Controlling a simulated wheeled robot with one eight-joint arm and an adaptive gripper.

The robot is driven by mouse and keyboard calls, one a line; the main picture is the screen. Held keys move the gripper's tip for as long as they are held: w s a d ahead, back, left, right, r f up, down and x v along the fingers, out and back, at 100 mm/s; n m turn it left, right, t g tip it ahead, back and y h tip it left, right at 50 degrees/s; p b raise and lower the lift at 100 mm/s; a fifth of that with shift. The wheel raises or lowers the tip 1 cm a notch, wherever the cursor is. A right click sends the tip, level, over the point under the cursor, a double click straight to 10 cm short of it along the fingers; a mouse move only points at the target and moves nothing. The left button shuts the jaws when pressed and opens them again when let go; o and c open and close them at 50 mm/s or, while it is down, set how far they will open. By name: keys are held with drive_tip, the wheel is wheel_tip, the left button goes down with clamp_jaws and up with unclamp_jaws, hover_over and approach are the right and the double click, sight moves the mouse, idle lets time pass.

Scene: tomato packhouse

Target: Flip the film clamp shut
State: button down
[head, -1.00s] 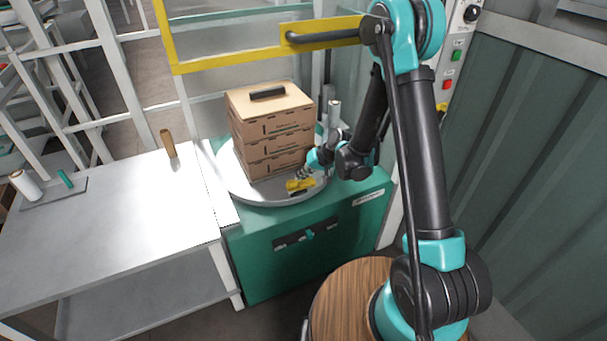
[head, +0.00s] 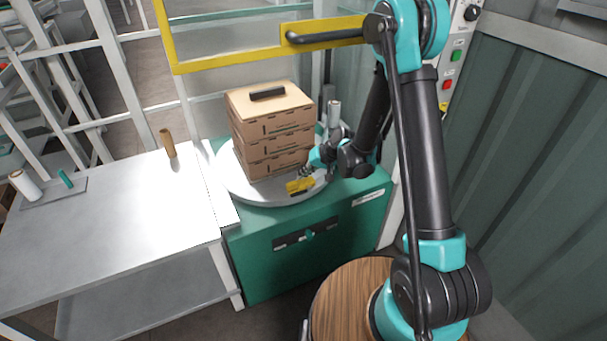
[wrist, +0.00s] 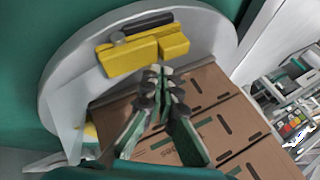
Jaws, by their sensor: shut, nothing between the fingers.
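The film clamp (head: 299,186) is a yellow piece with a dark part, at the near rim of the round turntable (head: 238,184). In the wrist view the clamp (wrist: 128,58) shows as yellow blocks lying along a dark bar, on the rim side of the boxes. I cannot tell whether it is fully shut. My gripper (head: 303,174) is shut and empty, between the box stack and the clamp. In the wrist view the fingertips of my gripper (wrist: 160,70) are together just below the clamp's yellow edge; whether they touch it is unclear.
A stack of brown cartons (head: 275,132) stands on the turntable close behind my gripper, with a dark item (head: 267,94) on top. A green machine base (head: 300,245) carries the turntable. A mostly clear metal table (head: 120,215) stands at left. A yellow-edged frame (head: 230,60) rises behind.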

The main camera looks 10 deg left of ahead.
drive_tip(key=shift+w+d+r, duration=0.55)
drive_tip(key=shift+d, duration=0.25)
drive_tip(key=shift+w+d+r, duration=0.5)
drive_tip(key=shift+d, duration=0.3)
drive_tip(key=shift+w+d+r, duration=0.4)
drive_tip(key=shift+d, duration=0.2)
drive_tip(key=shift+w+d+r, duration=0.35)
drive_tip(key=shift+w+d, duration=0.05)
drive_tip(key=shift+d, duration=0.25)
drive_tip(key=shift+w+d+r, duration=0.4)
drive_tip(key=shift+d, duration=0.2)
drive_tip(key=s+d+r+m+t+h, duration=0.1)
drive_tip(key=s+d+r+h, duration=0.1)
drive_tip(key=s+d+r, duration=0.35)
drive_tip(key=s+d+r+h, duration=0.2)
drive_tip(key=s+d+r, duration=0.1)
drive_tip(key=s+d, duration=0.45)
drive_tip(key=s+d+m+h, duration=0.1)
drive_tip(key=s+d+h, duration=0.2)
drive_tip(key=s+d, duration=0.8)
drive_tip(key=s, duration=0.3)
drive_tip(key=shift+s+d+f+m+t, duration=0.2)
drive_tip(key=shift+s+f+m+t, duration=0.15)
drive_tip(key=shift+s+m+t, duration=0.05)
